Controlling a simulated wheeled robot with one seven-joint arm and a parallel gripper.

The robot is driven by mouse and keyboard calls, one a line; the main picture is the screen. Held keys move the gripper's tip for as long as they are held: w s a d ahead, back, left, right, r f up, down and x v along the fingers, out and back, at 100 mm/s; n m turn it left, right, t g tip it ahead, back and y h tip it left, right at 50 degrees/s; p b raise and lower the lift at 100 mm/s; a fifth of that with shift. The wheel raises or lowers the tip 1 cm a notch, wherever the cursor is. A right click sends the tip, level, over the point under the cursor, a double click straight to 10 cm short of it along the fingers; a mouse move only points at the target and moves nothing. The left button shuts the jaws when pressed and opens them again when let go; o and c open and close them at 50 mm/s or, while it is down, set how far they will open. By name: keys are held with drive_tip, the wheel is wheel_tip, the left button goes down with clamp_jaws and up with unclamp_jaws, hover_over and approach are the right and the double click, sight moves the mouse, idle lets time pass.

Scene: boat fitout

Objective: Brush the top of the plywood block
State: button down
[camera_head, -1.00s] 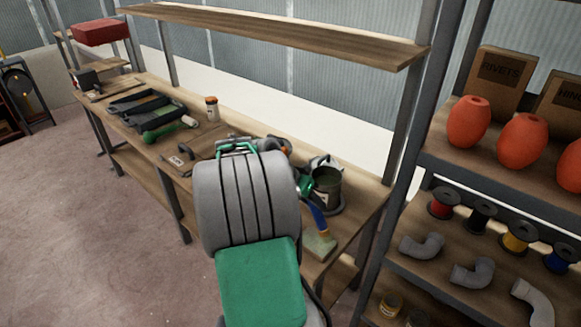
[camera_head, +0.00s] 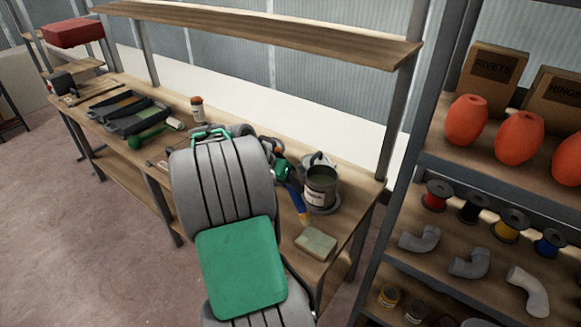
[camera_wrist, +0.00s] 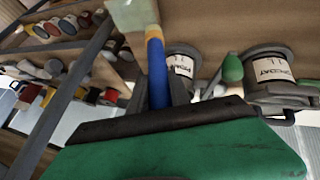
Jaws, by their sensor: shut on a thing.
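The plywood block (camera_head: 316,242) lies near the front right edge of the workbench, its top pale green. My gripper (camera_head: 287,178) is partly hidden behind my arm in the head view. It is shut on a brush (camera_head: 293,198) with a blue handle and a yellow-orange band. The brush slants down toward the block, its end by the block's far left corner; whether they touch I cannot tell. In the wrist view the brush (camera_wrist: 156,78) stands between my gripper's fingers (camera_wrist: 157,92), with a pale green surface at the top edge. The bristles are not clear.
An open labelled can (camera_head: 321,188) stands close right of the brush. A shelf post (camera_head: 397,165) and a stocked rack bound the right side.

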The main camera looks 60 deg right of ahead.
drive_tip(key=shift+a+r+p, duration=0.1)
drive_tip(key=shift+r+p, duration=1.85)
drive_tip(key=shift+r, duration=0.7)
drive_tip(key=shift+w, duration=0.1)
